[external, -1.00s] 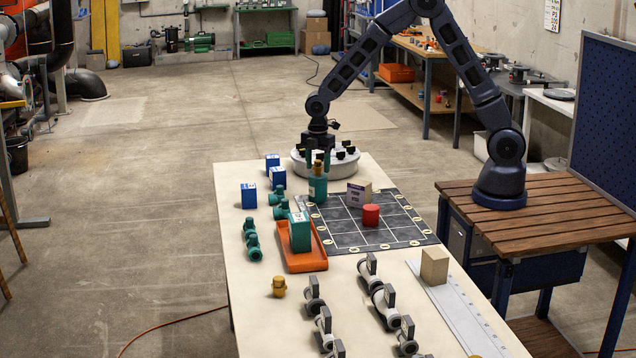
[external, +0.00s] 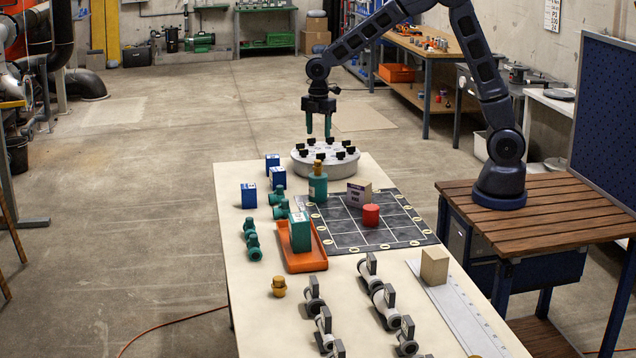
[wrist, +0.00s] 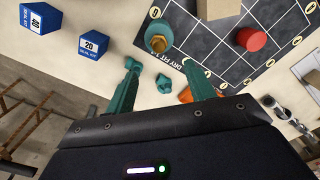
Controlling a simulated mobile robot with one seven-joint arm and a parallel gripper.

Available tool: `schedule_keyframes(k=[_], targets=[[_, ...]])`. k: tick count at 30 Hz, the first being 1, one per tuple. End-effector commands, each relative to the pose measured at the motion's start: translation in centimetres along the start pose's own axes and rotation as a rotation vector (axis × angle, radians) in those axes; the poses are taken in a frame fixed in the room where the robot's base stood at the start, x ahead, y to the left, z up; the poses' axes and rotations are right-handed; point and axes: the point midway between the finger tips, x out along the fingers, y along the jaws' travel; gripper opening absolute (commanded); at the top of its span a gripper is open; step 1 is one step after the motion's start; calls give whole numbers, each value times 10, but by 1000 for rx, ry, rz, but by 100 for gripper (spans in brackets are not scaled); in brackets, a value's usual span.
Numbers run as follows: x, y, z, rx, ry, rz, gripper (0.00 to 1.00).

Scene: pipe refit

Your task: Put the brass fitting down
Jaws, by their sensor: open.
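A brass fitting (external: 318,165) stands on top of the teal cylinder (external: 318,187) at the far left corner of the dark grid mat. In the wrist view the brass fitting (wrist: 158,43) shows within the round top of the teal cylinder (wrist: 166,30). My gripper (external: 318,132) is open and empty, pointing down, above and clear of the fitting. Its two teal fingers (wrist: 161,70) are spread apart in the wrist view.
The dark grid mat (external: 345,240) holds a red cylinder (external: 371,215) and a cardboard box (external: 359,193). A round grey carousel (external: 325,162) with black knobs stands behind. Blue boxes (external: 249,196) and teal valves (external: 252,240) are at left. The orange tray (external: 308,265) carries a teal box (external: 300,232).

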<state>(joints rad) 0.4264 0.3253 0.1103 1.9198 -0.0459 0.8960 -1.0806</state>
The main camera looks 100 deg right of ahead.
Motion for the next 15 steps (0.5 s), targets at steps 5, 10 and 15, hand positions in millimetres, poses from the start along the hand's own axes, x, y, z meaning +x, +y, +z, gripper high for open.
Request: schedule_keyframes(k=[5,10,15], targets=[[-32,-29,-4,48,9,32,54],[-71,-75,-4,132,27,72,54],[-103,-123,0,219,54,108,54]])
